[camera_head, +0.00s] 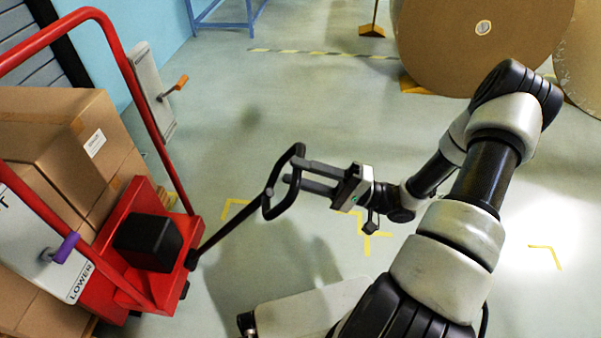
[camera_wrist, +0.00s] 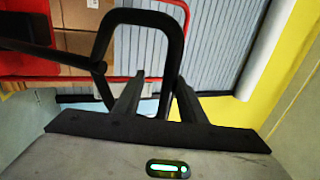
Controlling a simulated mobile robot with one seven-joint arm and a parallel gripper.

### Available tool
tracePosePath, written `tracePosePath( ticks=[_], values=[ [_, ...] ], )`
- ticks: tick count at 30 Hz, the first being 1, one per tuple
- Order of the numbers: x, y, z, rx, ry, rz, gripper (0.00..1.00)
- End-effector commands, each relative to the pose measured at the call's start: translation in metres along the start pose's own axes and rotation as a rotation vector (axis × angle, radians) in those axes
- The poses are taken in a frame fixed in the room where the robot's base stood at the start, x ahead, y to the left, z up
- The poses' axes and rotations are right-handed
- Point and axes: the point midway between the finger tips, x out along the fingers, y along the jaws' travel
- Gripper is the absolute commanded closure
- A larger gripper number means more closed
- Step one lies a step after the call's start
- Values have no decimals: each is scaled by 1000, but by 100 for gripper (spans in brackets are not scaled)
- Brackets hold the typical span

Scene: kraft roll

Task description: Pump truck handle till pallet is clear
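The red pallet truck (camera_head: 140,215) stands at the left in the head view, with cardboard boxes (camera_head: 70,150) behind its red frame. Its black pump handle (camera_head: 232,224) slants up to the right and ends in a black loop, also in the wrist view (camera_wrist: 103,24). My gripper (camera_head: 296,172) is at the loop's right side. In the wrist view my gripper's fingers (camera_wrist: 160,82) stand apart, with the loop's right bar between them and a gap visible. The pallet is mostly hidden under the boxes; its height off the floor cannot be told.
A white plate marked LOWER (camera_head: 78,283) carries a purple knob (camera_head: 66,248). A grey panel with an orange lever (camera_head: 173,88) stands behind the truck. Large kraft rolls (camera_head: 470,50) stand at the back right. The middle floor is clear, with yellow corner marks (camera_head: 545,250).

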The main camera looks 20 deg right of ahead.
Motion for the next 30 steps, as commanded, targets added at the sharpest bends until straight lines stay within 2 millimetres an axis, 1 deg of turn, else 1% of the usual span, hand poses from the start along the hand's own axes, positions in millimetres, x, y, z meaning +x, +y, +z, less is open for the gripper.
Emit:
tracePosePath(
  ticks=[9, 11, 14, 17, 27, 30],
  values=[
    [-1, 0, -1, -1, 2, 2, 64],
    [-4, 0, -1, -1, 3, 2, 64],
    [-14, -1, -1, -2, 4, 2, 64],
    [-32, -1, -1, -2, 5, 3, 64],
    [-116, 0, -1, -1, 3, 2, 64],
    [-137, 0, 0, -1, 3, 1, 64]
  ],
)
